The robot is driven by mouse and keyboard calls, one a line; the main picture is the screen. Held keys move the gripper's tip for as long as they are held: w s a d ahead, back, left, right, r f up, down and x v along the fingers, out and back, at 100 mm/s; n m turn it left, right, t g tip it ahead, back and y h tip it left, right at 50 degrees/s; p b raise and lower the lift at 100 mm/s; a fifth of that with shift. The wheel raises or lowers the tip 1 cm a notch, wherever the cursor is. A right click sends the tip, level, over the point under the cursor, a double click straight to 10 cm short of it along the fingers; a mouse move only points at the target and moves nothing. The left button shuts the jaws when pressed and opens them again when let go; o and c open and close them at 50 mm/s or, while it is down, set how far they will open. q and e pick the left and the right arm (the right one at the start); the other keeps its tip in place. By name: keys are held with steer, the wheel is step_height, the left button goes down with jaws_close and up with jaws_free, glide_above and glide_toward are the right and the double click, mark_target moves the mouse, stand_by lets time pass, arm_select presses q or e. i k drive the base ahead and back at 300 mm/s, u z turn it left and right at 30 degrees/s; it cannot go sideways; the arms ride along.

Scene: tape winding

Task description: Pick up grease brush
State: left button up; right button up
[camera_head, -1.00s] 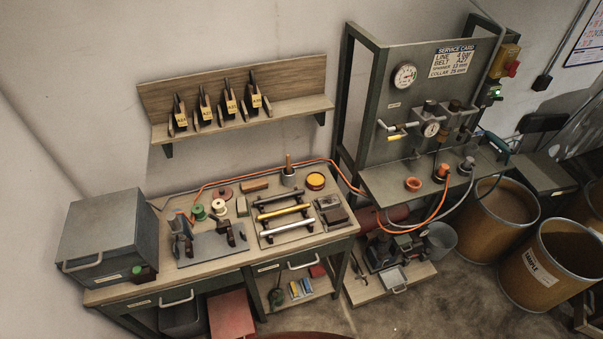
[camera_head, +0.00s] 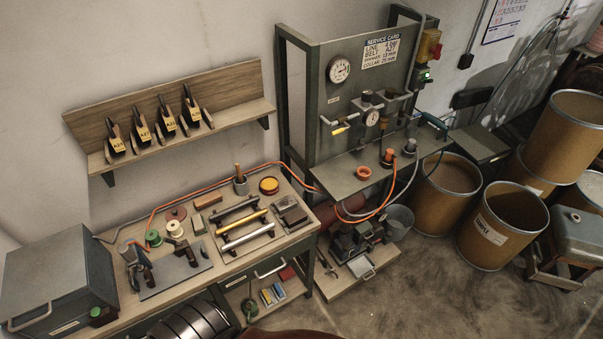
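A wooden handle (camera_head: 238,171) stands up out of a small grey cup (camera_head: 241,187) at the back of the workbench. It looks like the grease brush. Its lower end is hidden inside the cup. A round tin with a yellow top (camera_head: 268,185) sits just right of the cup. Neither of my grippers can be made out in this view.
The bench (camera_head: 236,271) also holds a rack of three rods (camera_head: 243,225), spools (camera_head: 174,229), a grey plate with dark brackets (camera_head: 175,272) and a grey box (camera_head: 58,283). An orange hose (camera_head: 215,178) runs behind the cup. A wall shelf (camera_head: 240,113) hangs above. Drums (camera_head: 500,228) stand right.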

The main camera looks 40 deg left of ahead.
mark_target(237, 167)
steer(key=z, duration=0.25)
steer(key=i, duration=1.45)
steer(key=u, duration=2.2)
